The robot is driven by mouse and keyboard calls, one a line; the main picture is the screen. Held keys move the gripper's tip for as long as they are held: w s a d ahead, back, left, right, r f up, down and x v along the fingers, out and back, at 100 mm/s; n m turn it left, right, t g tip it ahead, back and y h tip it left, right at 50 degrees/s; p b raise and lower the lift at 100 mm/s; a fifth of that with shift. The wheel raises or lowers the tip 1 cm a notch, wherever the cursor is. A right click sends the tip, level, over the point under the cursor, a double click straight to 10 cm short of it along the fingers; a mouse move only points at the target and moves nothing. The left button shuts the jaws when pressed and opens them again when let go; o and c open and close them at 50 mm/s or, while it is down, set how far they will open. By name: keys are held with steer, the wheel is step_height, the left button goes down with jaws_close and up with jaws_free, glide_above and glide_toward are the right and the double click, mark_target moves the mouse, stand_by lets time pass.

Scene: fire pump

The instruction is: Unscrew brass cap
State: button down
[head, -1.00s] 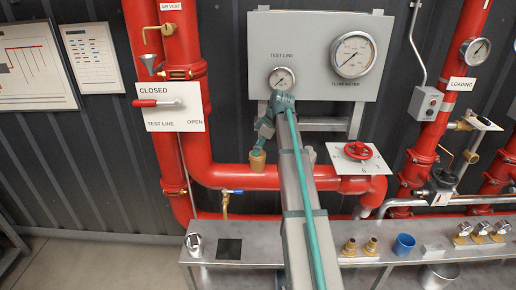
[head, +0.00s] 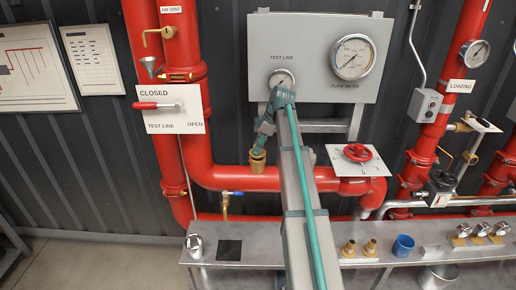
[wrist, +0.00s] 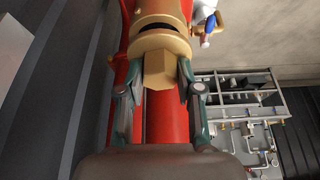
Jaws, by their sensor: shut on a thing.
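The brass cap (wrist: 157,68) shows in the wrist view as a hexagonal brass piece below a round brass flange on the red pipe. My gripper (wrist: 157,82) has one teal-and-grey finger on each side of the hexagon, shut on it. In the head view, the brass fitting (head: 257,163) sits at the top of the lower red pipe, left of my arm. My gripper (head: 257,150) reaches down to it from above, and its fingertips are too small there to make out.
The gauge panel (head: 315,60) is above and behind my arm. A red handwheel (head: 357,152) is to its right. The grey bench (head: 235,270) carries brass fittings, a blue cup (head: 403,245) and other small parts. A red lever (head: 150,105) is on the CLOSED/OPEN plate at left.

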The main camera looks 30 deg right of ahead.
steer(key=shift+r+p, duration=0.9)
steer(key=shift+r, duration=1.2)
